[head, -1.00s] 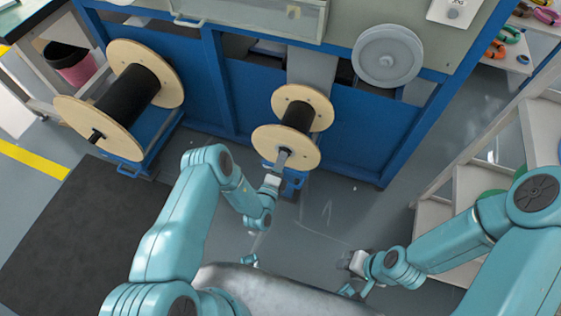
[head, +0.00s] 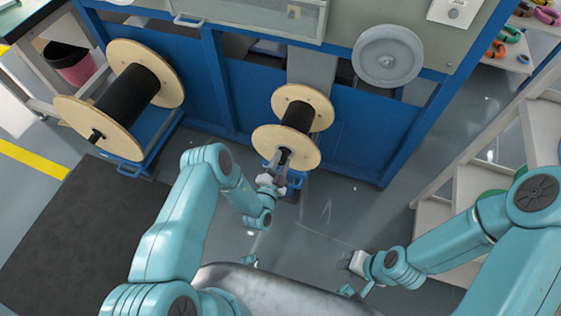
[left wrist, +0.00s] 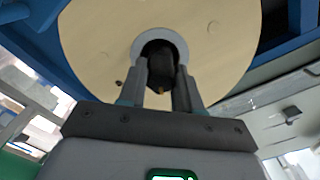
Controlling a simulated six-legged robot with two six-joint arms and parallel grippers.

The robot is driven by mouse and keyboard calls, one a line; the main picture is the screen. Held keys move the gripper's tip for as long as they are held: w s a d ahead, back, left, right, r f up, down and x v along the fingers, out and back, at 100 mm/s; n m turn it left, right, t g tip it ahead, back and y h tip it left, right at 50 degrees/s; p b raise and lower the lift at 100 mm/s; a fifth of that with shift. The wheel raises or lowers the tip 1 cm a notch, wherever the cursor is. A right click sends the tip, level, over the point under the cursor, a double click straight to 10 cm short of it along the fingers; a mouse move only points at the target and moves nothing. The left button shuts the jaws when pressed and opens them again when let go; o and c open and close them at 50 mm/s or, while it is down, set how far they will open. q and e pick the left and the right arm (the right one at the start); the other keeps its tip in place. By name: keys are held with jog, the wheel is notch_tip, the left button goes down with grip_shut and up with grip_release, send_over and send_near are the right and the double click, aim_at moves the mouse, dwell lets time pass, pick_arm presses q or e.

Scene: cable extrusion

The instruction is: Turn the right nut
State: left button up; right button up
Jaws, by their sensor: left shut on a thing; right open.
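The small right spool (head: 301,92) has wooden flanges, a black core and a dark nut (head: 286,152) at the centre of its front flange. My left gripper (head: 278,160) reaches this hub, with its fingers on either side of the nut. In the left wrist view the fingers (left wrist: 160,75) are shut on the dark nut (left wrist: 160,55), inside a grey ring on the flange (left wrist: 218,45). The fingers hide the nut's sides. My right gripper (head: 352,262) is empty, low over the floor and away from the spool.
A larger black-wound spool (head: 160,75) stands on a blue stand at the left. The blue machine frame (head: 365,135) is behind the small spool. A grey wheel (head: 387,56) is at the upper right. White shelves (head: 480,185) stand at the right. The floor between is clear.

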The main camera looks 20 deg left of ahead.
pick_arm(q)
jog(key=n, duration=0.4)
jog(key=shift+w+d+r+n, duration=0.1)
jog(key=shift+r+n, duration=0.15)
jog(key=shift+n, duration=0.05)
jog(key=shift+r+n, duration=0.1)
jog(key=shift+n, duration=0.2)
jog(key=o, duration=1)
jog(key=shift+o, duration=0.2)
jog(key=shift+s, duration=0.45)
jog(key=s+p, duration=0.1)
jog(key=s, duration=1.4)
jog(key=shift+s+a, duration=0.25)
jog(key=shift+a, duration=0.15)
